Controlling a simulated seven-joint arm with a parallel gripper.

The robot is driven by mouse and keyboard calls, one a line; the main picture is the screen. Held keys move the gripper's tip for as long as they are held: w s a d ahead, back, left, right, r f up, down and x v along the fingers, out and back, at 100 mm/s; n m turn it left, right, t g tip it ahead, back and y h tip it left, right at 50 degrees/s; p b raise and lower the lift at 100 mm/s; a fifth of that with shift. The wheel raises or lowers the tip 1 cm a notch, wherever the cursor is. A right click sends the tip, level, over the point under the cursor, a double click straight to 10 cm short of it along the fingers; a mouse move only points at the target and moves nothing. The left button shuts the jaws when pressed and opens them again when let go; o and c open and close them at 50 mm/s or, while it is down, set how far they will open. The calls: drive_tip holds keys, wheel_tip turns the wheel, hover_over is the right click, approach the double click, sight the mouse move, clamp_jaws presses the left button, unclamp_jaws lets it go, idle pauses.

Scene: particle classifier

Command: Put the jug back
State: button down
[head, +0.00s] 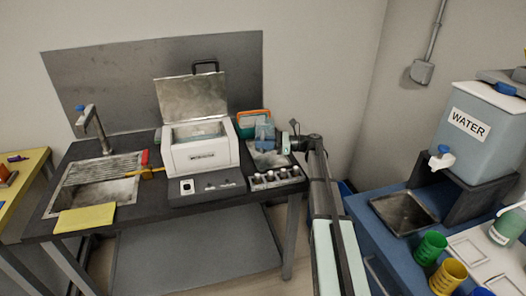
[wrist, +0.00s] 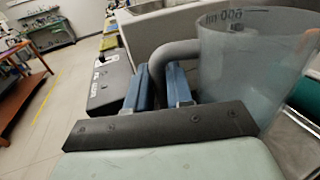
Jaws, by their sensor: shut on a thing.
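The jug (wrist: 255,65) is clear plastic with volume marks and a thick grey handle (wrist: 185,48). It fills the right of the wrist view. My gripper (wrist: 160,80) is shut on the handle, with its blue fingers on either side of it and the jug body to their right. In the head view the jug (head: 264,132) is a small bluish shape at the right end of the dark table, just left of my gripper (head: 284,143). It is over or beside a grey metal tray (head: 268,158); I cannot tell whether its base touches.
A white machine (head: 203,156) with its lid raised stands left of the jug. An orange and green container (head: 246,119) is behind it. Several small vials (head: 277,177) stand in front. A water dispenser (head: 480,128) stands on the blue counter at right, above a metal basin (head: 404,212).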

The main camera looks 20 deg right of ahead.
drive_tip(key=shift+f, duration=1.8)
drive_tip(key=shift+f, duration=0.15)
drive_tip(key=c, duration=1)
unclamp_jaws()
drive_tip(key=shift+d, duration=0.15)
drive_tip(key=v, duration=1.1)
drive_tip(key=shift+s+d, duration=0.15)
drive_tip(key=shift+d, duration=0.2)
